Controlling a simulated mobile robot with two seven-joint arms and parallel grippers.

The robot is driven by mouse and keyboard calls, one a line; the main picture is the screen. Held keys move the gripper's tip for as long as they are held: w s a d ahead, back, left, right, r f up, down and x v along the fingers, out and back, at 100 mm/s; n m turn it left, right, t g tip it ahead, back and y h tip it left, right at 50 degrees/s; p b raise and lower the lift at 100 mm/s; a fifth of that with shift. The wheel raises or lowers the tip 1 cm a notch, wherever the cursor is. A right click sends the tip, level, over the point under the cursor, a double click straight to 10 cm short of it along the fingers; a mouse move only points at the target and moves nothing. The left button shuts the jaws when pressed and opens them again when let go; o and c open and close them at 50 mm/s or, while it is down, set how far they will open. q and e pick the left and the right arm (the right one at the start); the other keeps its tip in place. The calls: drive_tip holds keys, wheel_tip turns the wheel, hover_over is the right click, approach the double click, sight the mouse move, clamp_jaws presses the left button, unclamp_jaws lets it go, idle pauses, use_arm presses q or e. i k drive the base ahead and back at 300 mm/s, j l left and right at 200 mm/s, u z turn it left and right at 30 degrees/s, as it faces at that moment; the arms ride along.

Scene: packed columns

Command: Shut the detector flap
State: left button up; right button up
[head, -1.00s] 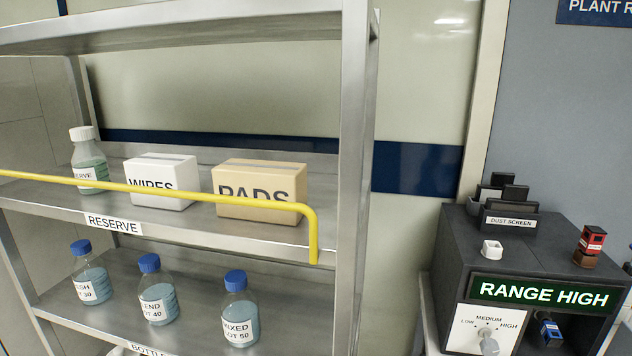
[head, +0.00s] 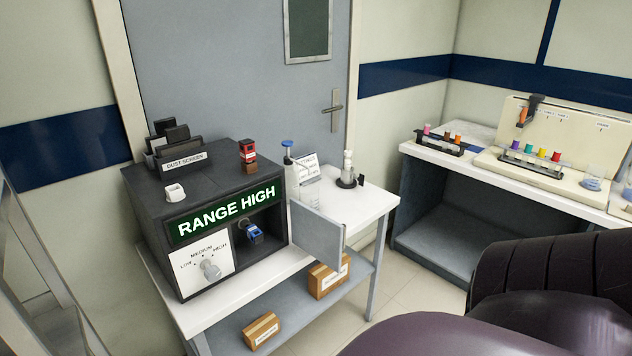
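The detector is a dark box (head: 150,225) on a white-topped table, with a green display reading RANGE HIGH. Its flap (head: 318,232) is a grey panel standing open, swung outward at the right of the front opening. Inside the opening sits a small blue item (head: 250,232). A control plate with a knob (head: 210,268) is left of the opening; its labels read LOW, MEDIUM and HIGH. Neither of my grippers is in view.
A bottle (head: 292,178) with a blue top stands behind the flap on the table (head: 372,200). Cardboard boxes (head: 328,278) sit on the lower shelf. A bench (head: 440,158) with coloured vials is at right. A large dark shape hides the lower right.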

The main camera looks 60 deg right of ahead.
sight(321, 236)
drive_tip(key=k+l, duration=0.1)
drive_tip(key=l, duration=0.3)
drive_tip(key=k+l, duration=0.15)
drive_tip(key=l, duration=0.25)
drive_tip(key=k+l, duration=0.1)
drive_tip(key=l, duration=0.3)
drive_tip(key=k+l, duration=0.15)
drive_tip(key=l, duration=0.25)
drive_tip(key=k+l, duration=0.1)
drive_tip(key=l, duration=0.35)
drive_tip(key=k+l, duration=0.15)
drive_tip(key=l, duration=0.25)
drive_tip(key=k+l, duration=0.1)
drive_tip(key=l, duration=0.3)
drive_tip(key=k+l, duration=0.15)
drive_tip(key=l, duration=0.25)
